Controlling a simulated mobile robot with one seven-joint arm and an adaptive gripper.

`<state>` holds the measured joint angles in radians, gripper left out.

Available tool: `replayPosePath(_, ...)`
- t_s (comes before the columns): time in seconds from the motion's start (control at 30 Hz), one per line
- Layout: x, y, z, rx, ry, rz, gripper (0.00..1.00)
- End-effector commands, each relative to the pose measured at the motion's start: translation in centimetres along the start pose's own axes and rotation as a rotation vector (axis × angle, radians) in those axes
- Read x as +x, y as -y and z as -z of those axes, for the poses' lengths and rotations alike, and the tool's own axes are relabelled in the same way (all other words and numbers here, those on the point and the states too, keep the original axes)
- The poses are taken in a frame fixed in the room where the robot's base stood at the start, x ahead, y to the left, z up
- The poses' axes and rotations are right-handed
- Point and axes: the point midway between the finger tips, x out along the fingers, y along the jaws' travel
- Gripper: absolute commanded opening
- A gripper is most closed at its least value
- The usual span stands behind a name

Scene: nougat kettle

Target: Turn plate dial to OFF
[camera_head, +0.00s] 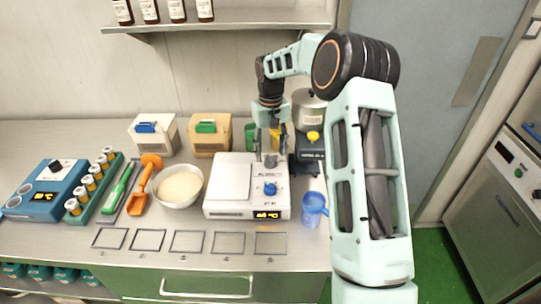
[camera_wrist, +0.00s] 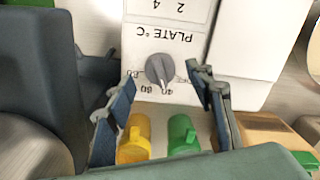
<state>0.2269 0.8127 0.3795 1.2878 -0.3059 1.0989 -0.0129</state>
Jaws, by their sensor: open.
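The grey plate dial (camera_wrist: 160,68) sits on a white panel by upside-down "PLATE °C" lettering in the wrist view. Its narrow end points down and slightly right, toward small numbers too blurred to read surely. My gripper (camera_wrist: 160,92) is open, one finger to each side of the dial, with gaps between fingers and dial. In the head view, my gripper (camera_head: 267,157) points down over the back right of the white hotplate unit (camera_head: 222,212). The plate dial is hard to make out there. A blue knob (camera_head: 270,188) sits nearer the unit's front.
A yellow cup (camera_wrist: 134,138) and a green cup (camera_wrist: 182,135) stand beyond the panel. A blue beaker (camera_head: 314,208) is right of the unit, and a white bowl (camera_head: 179,186) left.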

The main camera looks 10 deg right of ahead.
Motion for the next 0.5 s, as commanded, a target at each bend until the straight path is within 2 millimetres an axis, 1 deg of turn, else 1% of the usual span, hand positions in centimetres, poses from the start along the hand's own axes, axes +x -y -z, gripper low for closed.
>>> replayPosePath(0.1, 1.5, 0.0, 0.0, 0.000, 0.001, 0.000, 0.49)
replayPosePath(0.2, 2.4, 0.0, 0.0, 0.001, 0.001, 0.000, 0.49)
replayPosePath(0.3, 2.8, 0.0, 0.0, 0.001, -0.001, 0.000, 0.49)
replayPosePath(0.5, 2.8, 0.0, 0.0, 0.000, -0.002, -0.001, 0.49)
